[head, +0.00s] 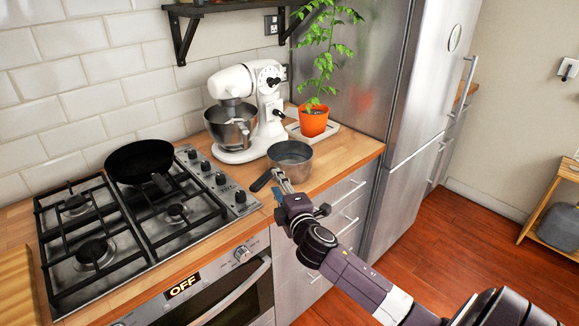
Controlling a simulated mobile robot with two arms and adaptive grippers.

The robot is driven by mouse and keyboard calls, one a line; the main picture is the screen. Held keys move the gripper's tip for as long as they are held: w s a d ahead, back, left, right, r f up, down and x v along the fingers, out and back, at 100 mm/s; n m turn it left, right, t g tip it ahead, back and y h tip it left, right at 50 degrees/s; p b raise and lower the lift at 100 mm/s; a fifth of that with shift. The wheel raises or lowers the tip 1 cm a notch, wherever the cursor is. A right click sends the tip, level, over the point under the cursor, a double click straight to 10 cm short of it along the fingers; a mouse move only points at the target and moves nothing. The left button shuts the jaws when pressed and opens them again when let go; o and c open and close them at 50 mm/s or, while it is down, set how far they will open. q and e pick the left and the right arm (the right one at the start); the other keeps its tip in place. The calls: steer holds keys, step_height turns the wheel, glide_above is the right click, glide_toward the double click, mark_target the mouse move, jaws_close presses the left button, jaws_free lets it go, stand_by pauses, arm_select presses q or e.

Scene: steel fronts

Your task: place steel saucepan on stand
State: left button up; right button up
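The steel saucepan (291,154) stands upright on the wooden counter, right of the hob and in front of the mixer. Its dark handle (261,182) points toward the lower left. My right gripper (280,178) reaches in from the lower right, and its fingertips are at the pan's near side, close to the base of the handle. I cannot tell whether the fingers touch or grip the handle. The gas hob (188,226) has black pan stands (92,251) over its burners. My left gripper is not in view.
A black frying pan (138,160) sits on the hob's back burner. A white stand mixer (240,95) is behind the saucepan. A potted plant (314,122) stands on a white tray (331,131). The hob's front pan stands are clear. A steel fridge (421,80) stands right.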

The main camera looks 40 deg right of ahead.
mark_target(272, 176)
steer(key=x, duration=0.2)
steer(key=p+x, duration=0.1)
steer(key=shift+w+a+r, duration=0.15)
steer(key=shift+w+a, duration=0.1)
steer(key=shift+w, duration=0.15)
steer(key=shift+w+d, duration=0.2)
steer(key=shift+w, duration=0.45)
jaws_close()
